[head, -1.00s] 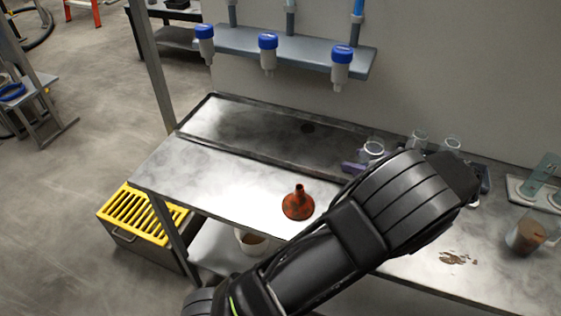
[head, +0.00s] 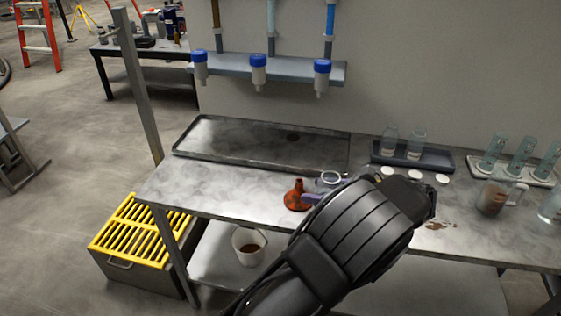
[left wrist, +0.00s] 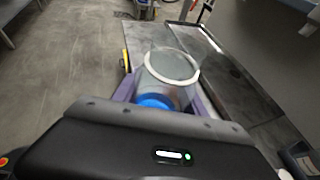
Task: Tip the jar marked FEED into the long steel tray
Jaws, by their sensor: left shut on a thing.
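My left gripper (head: 318,190) is shut on a clear jar (head: 330,181), its purple fingers on either side. In the left wrist view the gripper (left wrist: 165,100) holds the jar (left wrist: 172,66), which has a pale ring and something blue lower in it. Its marking cannot be read. The long steel tray (head: 235,142) lies at the back left of the bench, a dark round hole near its right part. In the head view the jar appears in front of the tray's right end, beside the funnel; its height is unclear. My right gripper is out of view.
An orange funnel (head: 297,197) stands on the bench beside the jar. Two clear jars stand in a dark rack (head: 440,160). A brown-filled beaker (head: 491,200) and several cylinders stand at right. Blue-capped nozzles (head: 258,66) hang from a shelf (head: 290,68) above the tray.

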